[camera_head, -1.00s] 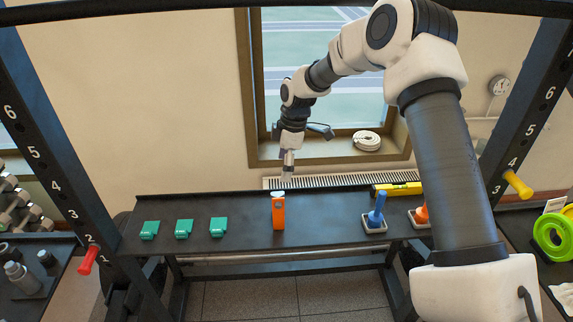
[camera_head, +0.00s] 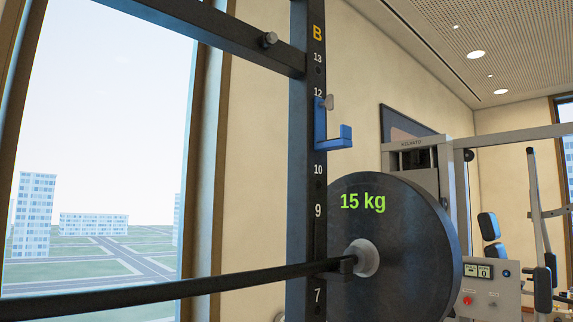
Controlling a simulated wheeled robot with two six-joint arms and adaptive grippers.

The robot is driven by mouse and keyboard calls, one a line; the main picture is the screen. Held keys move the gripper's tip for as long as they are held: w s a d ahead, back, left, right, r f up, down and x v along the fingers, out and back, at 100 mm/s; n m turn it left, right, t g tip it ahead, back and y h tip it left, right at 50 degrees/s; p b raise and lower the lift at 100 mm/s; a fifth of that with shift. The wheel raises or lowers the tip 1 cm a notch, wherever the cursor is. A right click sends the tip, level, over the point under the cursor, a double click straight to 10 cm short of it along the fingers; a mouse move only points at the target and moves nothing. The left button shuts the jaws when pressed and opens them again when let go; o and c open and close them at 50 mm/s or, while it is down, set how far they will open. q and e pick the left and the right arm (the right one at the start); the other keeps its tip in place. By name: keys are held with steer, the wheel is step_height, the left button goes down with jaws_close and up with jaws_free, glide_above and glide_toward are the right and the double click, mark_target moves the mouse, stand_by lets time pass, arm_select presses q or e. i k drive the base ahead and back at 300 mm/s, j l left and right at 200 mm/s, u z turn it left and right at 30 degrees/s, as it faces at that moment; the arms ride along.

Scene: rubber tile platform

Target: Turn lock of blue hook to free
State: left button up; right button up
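In the head view the blue hook (camera_head: 328,132) is mounted on a dark numbered rack upright (camera_head: 306,190), between the marks 12 and 10. Its short arm with a raised lip points right. A small grey-brown knob (camera_head: 327,102), which looks like its lock, sits at the top of the hook. Neither of my grippers is in this view, so nothing of mine is seen touching the hook or the knob.
A barbell bar (camera_head: 180,290) crosses low from the left and carries a black 15 kg plate (camera_head: 405,240) right of the upright. A dark crossbeam (camera_head: 205,30) meets the upright above. A weight machine (camera_head: 490,285) stands at the right. A window (camera_head: 90,150) is at the left.

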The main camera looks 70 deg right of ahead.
mark_target(328, 103)
steer(key=z, duration=2.55)
steer(key=l+u, duration=0.1)
